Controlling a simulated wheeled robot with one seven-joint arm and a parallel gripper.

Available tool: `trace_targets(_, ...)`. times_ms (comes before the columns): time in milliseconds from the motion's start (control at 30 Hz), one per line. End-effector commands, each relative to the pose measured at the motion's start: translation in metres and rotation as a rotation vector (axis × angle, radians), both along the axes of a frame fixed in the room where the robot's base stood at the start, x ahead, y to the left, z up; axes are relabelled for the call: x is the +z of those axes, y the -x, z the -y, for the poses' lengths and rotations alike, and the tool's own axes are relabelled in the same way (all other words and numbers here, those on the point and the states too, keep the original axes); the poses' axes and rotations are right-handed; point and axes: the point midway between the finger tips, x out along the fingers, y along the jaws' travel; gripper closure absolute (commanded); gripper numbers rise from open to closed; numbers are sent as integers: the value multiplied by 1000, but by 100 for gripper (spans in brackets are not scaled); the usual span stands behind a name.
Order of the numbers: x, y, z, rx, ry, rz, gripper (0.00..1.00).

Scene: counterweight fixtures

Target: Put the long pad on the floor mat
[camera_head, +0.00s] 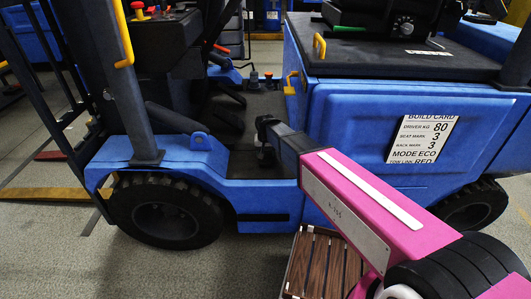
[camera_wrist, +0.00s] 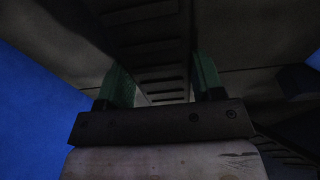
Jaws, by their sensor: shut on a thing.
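In the wrist view my gripper (camera_wrist: 160,68) has its two green fingers on either side of a dark ribbed strip, which looks like the long pad (camera_wrist: 158,45). The gripper is shut on it. The strip runs away from me up the picture. The dark footwell floor, apparently the floor mat (camera_head: 252,108), lies beside and behind the gripper. Whether the pad touches it cannot be told.
The blue truck body (camera_head: 345,120) stands right of the footwell, with a build card (camera_head: 422,139) on its side. Pedals or levers (camera_head: 262,76) rise at the footwell's back. A front wheel (camera_head: 165,212) is at left. A brown slatted surface (camera_head: 322,262) lies below my arm.

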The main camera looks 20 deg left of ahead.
Motion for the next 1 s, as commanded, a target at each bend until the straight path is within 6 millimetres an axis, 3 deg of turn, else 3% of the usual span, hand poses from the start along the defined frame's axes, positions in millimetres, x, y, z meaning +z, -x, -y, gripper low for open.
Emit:
trace_targets(100, -2, 0, 0, 0, 0, 0, 66)
trace_targets(133, -2, 0, 0, 0, 0, -1, 35)
trace_targets(200, -2, 0, 0, 0, 0, -1, 13)
trace_targets(633, 7, 1, 1, 0, 0, 1, 13)
trace_targets(1000, 69, 11, 4, 0, -1, 1, 13)
